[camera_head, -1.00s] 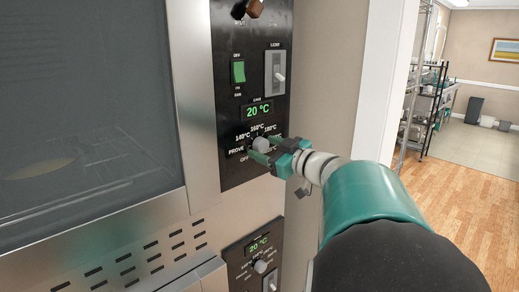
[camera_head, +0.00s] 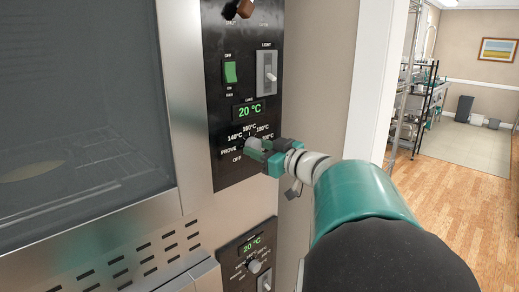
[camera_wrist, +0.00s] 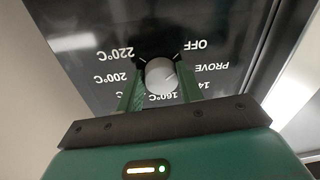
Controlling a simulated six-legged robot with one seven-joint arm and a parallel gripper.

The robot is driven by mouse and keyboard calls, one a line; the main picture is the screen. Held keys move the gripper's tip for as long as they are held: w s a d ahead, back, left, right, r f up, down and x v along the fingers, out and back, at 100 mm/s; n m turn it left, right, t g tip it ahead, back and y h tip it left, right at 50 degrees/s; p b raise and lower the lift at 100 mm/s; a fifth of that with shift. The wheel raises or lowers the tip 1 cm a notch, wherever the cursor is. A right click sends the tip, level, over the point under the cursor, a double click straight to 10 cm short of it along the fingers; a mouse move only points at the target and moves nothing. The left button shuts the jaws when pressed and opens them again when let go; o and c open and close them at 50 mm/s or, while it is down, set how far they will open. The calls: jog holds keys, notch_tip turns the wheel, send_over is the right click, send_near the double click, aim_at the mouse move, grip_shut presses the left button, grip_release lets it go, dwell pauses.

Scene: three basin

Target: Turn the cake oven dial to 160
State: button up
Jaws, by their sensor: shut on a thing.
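The cake oven dial (camera_head: 253,143) is a round light-grey knob on the black control panel (camera_head: 236,105), under a green display (camera_head: 249,110) reading 20 °C. Labels around it include OFF, PROVE, 140, 160 and 180 °C. My gripper (camera_head: 260,149) is at the dial from the right, its green fingers shut on it. In the wrist view the dial (camera_wrist: 161,76) sits between the two fingertips (camera_wrist: 161,82), with the labels upside down. The 160 label is partly hidden there by my gripper. I cannot tell which mark the dial points at.
A green switch (camera_head: 230,72) and a grey light switch (camera_head: 266,73) sit above. A second panel with a similar dial (camera_head: 254,267) is below. The glass oven door (camera_head: 80,100) fills the left. Open wooden floor (camera_head: 440,205) lies at the right.

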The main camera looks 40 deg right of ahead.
jog(key=m, duration=0.7)
jog(key=shift+a, duration=0.15)
jog(key=m, duration=0.4)
jog(key=shift+a+t+h, duration=0.1)
jog(key=shift+t+h, duration=0.2)
jog(key=m, duration=0.3)
jog(key=shift+m, duration=0.3)
jog(key=m, duration=0.5)
jog(key=shift+r+m+h, duration=0.15)
jog(key=shift+m+h, duration=0.15)
jog(key=shift+m, duration=0.1)
jog(key=m, duration=0.5)
jog(key=shift+m+h, duration=0.3)
jog(key=shift+h, duration=0.1)
jog(key=o, duration=1)
jog(key=shift+s+r, duration=0.1)
jog(key=shift+a, duration=0.1)
